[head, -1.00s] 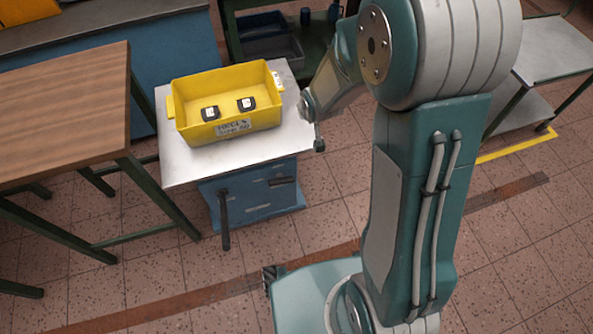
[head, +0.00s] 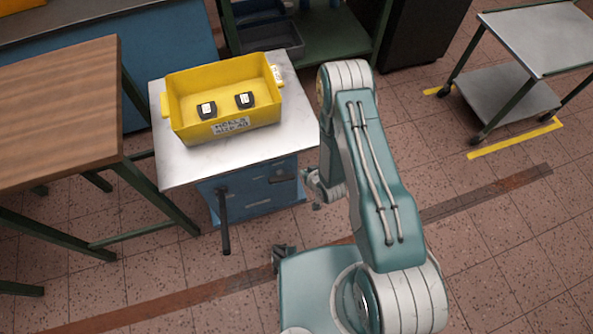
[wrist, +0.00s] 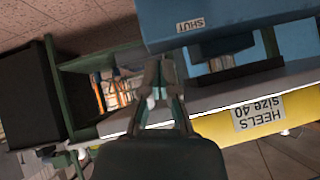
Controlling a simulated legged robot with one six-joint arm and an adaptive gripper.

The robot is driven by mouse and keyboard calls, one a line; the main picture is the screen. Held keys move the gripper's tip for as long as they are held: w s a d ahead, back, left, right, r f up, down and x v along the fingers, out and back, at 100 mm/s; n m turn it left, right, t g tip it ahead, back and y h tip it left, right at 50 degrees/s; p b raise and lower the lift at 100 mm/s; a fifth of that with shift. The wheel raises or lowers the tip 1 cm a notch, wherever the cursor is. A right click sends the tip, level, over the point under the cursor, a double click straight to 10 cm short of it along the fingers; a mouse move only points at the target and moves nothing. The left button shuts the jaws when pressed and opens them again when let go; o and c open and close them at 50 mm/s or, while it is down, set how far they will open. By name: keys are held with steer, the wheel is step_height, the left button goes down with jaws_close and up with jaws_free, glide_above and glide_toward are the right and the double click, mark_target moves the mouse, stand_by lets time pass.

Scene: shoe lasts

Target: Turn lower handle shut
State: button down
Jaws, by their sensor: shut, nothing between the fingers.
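A blue cabinet (head: 252,198) stands under a pale tabletop. One dark handle (head: 225,222) at its front left hangs straight down, its end lower than the other handle. A second dark handle (head: 283,178) at the front right lies about level. My gripper (head: 313,192) is beside the cabinet's right side, apart from the hanging handle. In the wrist view, which is upside down, my gripper (wrist: 161,68) is shut and empty. A blue face with a SHUT label (wrist: 190,25) is close to the fingertips there. Whether they touch it cannot be told.
A yellow bin (head: 224,125) with two dark pieces sits on the tabletop (head: 175,168). A wooden table (head: 60,110) stands close on the left. A metal cart (head: 510,95) stands at the right. The tiled floor before the cabinet is partly clear.

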steer(key=f, duration=0.2)
glide_above(293, 179)
steer(key=f, duration=0.6)
steer(key=shift+w+d+f, duration=0.2)
steer(key=shift+s+a+f, duration=0.1)
steer(key=shift+a+f, duration=0.1)
steer(key=shift+f, duration=1)
steer(key=shift+a+f, duration=0.15)
steer(key=shift+f, duration=0.55)
steer(key=shift+d+f+m+y, duration=0.2)
steer(key=shift+f+m+y, duration=0.15)
steer(key=shift+y, duration=0.35)
steer(key=shift+d+f+m+y, duration=0.1)
steer(key=shift+f+m+y, duration=0.2)
steer(key=shift+m+y, duration=0.25)
steer(key=shift+f, duration=1.25)
steer(key=shift+s+a+f, duration=0.1)
steer(key=shift+a+f, duration=0.35)
steer(key=shift+f, duration=0.35)
steer(key=shift+a+f, duration=0.2)
steer(key=shift+f, duration=0.05)
